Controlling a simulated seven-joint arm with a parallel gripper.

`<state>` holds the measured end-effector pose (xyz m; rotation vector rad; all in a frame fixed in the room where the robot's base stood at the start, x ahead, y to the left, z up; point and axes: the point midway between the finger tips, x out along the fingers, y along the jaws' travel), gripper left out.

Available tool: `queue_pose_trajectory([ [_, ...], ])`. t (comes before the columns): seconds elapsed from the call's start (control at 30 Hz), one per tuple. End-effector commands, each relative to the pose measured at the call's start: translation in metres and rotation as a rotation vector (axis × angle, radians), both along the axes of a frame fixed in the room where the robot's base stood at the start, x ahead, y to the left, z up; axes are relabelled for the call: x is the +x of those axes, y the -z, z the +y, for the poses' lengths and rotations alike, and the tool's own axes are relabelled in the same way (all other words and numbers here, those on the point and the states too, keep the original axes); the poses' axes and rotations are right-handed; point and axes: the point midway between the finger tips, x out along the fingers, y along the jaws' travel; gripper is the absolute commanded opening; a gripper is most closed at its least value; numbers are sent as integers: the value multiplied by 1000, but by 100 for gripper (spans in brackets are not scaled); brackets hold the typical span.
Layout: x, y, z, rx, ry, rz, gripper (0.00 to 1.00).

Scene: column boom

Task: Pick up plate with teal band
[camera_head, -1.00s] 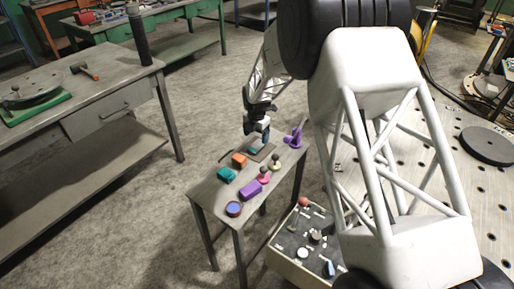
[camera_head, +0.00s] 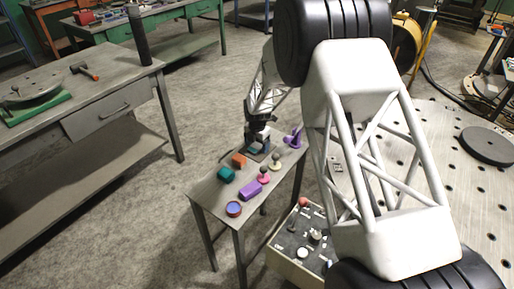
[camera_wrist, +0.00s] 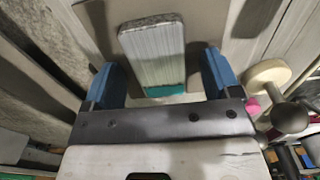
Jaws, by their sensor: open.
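The plate with the teal band (camera_wrist: 152,48) is a pale metallic slab with rounded corners and a teal stripe across its near end. In the wrist view it lies between the two blue fingers of my gripper (camera_wrist: 160,76), with a gap visible on each side. My gripper is open around it. In the head view my gripper (camera_head: 258,141) is low over the far end of the small grey table (camera_head: 208,191). There the plate is mostly hidden by the gripper.
Near my gripper on the small table are an orange block (camera_head: 239,160), a teal block (camera_head: 226,174), a purple block (camera_head: 250,191), a cream knobbed piece (camera_head: 276,164), a pink one (camera_head: 264,175) and a purple object (camera_head: 293,138).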

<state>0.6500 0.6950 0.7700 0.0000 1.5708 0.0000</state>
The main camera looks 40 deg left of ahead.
Motion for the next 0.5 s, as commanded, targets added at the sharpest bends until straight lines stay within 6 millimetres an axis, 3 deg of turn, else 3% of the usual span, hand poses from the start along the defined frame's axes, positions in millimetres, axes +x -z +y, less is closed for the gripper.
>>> queue_pose_trajectory([
  [0.5,0,0,0,0,0,0,83],
])
